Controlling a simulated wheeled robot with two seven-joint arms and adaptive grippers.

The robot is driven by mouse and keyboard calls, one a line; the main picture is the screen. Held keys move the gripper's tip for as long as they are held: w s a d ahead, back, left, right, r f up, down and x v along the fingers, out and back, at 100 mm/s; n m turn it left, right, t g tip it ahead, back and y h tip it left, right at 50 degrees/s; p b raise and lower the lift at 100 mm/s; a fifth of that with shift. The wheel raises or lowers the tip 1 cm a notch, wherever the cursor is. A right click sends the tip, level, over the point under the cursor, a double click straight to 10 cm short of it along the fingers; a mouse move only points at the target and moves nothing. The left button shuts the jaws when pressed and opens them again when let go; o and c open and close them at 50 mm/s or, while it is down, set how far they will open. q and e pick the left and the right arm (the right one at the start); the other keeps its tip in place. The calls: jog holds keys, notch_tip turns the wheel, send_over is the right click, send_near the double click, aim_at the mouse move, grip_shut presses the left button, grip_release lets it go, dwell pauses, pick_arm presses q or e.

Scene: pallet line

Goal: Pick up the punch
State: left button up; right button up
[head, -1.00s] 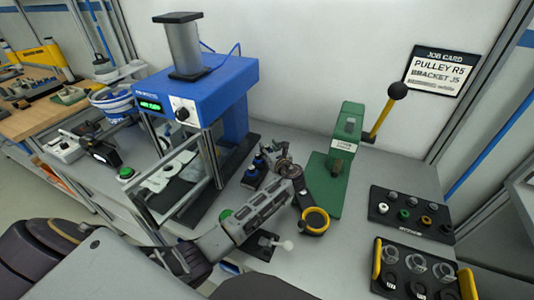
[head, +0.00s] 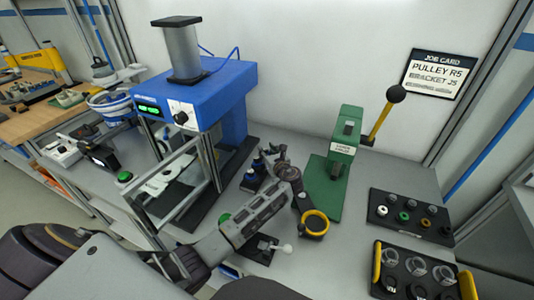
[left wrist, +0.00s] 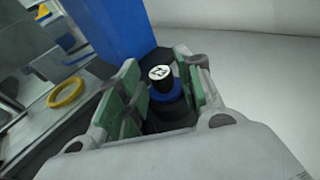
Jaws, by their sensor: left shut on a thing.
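In the head view my left gripper (head: 276,158) is at the back of the bench, between the blue press and the green hand press, beside a dark holder (head: 252,180) with blue-and-black pieces. The held punch's lower end is hidden. My right gripper is not in view.
The blue press (head: 200,92) stands left of the gripper. The green hand press (head: 335,165) with its yellow lever stands close on the right. A yellow ring (head: 315,212) lies near my left wrist. Black trays (head: 410,214) with small parts lie at the right.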

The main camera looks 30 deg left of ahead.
pick_arm(q)
notch_tip(320, 180, up, 10)
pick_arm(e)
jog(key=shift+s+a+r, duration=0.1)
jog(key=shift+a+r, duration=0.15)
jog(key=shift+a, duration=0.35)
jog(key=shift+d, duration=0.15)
